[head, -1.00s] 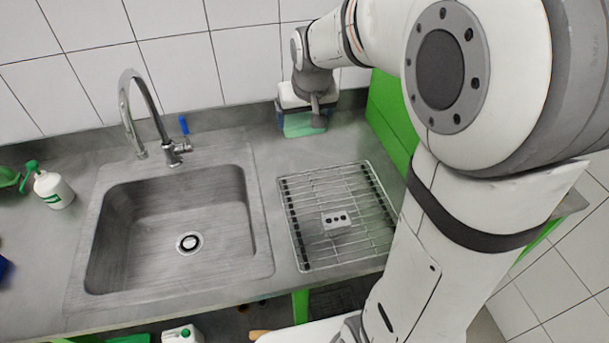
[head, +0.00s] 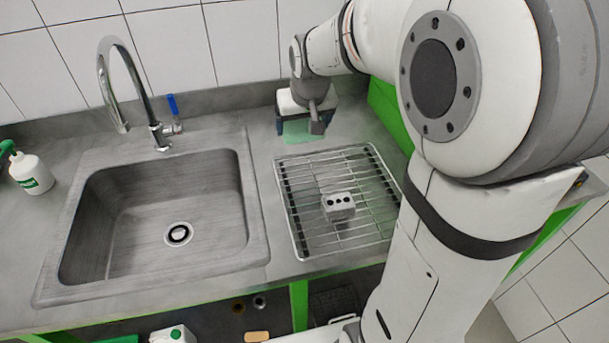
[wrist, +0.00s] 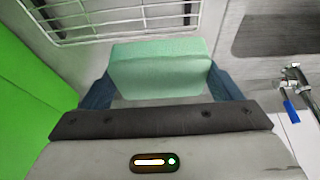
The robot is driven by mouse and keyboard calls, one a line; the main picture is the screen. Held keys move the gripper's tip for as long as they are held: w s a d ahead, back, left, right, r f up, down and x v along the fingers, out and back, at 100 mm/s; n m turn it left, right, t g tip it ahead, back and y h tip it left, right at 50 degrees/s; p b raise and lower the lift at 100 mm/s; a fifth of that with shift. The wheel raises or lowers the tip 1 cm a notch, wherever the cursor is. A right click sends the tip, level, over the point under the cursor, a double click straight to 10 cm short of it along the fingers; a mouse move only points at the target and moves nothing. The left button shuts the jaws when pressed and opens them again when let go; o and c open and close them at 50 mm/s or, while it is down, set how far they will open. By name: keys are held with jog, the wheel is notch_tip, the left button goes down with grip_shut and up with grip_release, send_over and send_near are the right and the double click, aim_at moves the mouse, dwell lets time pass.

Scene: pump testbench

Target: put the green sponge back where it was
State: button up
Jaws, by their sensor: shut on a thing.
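The green sponge (wrist: 160,68) is a pale green block between the two blue fingers of my gripper (wrist: 160,90) in the wrist view. My gripper is shut on it. In the head view, the sponge (head: 298,131) shows below my gripper (head: 308,125), at the back of the counter behind the wire rack. Whether the sponge touches the counter cannot be told, as part of it is hidden by my gripper.
A wire drying rack (head: 285,190) with a small grey block (head: 338,206) lies in front of my gripper. The sink (head: 110,240) and faucet (head: 158,135) are to the left. A green panel (head: 388,105) stands close on the right. A white bottle (head: 32,172) stands far left.

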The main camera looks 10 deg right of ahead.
aim_at(302, 165)
notch_tip(302, 165, down, 10)
jog(key=shift+f, duration=0.2)
dwell(0.3)
jog(key=o, duration=0.6)
jog(key=shift+f, duration=0.2)
jog(key=shift+o, duration=1.4)
jog(key=shift+r, duration=0.1)
